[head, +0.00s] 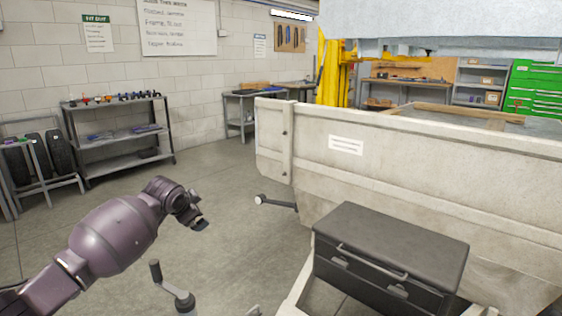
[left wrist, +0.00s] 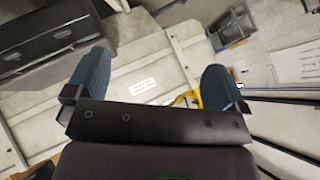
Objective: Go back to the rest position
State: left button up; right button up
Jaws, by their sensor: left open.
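My left arm comes in from the left in the head view, and its gripper (head: 199,223) is held in the air over the open floor, left of the trailer. In the left wrist view the two blue fingers of the left gripper (left wrist: 150,85) are spread wide apart with nothing between them. The left gripper touches nothing that I can see. My right gripper is not in either view.
A pale trailer (head: 420,155) fills the right side, with a dark toolbox (head: 395,240) on its front frame. A jack handle (head: 180,296) stands below my left arm. A shelf rack (head: 122,157) and tyres (head: 52,152) stand by the left wall. The floor between is clear.

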pick_arm(q)
jog(key=s+d+f+n+t+h+p, duration=0.1)
jog(key=s+d+f+t+h, duration=0.2)
jog(key=s, duration=0.6)
jog(key=s+d+f+n+t+h+p, duration=0.1)
jog(key=s+d+f+t+p, duration=0.15)
jog(key=s+d, duration=0.45)
jog(key=s+a+f+n+g+y+p, duration=0.1)
jog(key=s+a+f, duration=0.3)
jog(key=s, duration=0.9)
jog(key=s+a+f+n+g+y+p, duration=0.1)
jog(key=s+a+f+n+y, duration=0.1)
jog(key=s, duration=1.2)
jog(key=s+a+f+n+g+y+p, duration=0.1)
jog(key=s+a+f+n, duration=0.3)
jog(key=s, duration=1)
notch_tip(320, 180, down, 4)
jog(key=shift+s+a+f+g+y+p, duration=0.15)
jog(key=shift+a+g+y+p, duration=0.25)
jog(key=shift+a, duration=0.75)
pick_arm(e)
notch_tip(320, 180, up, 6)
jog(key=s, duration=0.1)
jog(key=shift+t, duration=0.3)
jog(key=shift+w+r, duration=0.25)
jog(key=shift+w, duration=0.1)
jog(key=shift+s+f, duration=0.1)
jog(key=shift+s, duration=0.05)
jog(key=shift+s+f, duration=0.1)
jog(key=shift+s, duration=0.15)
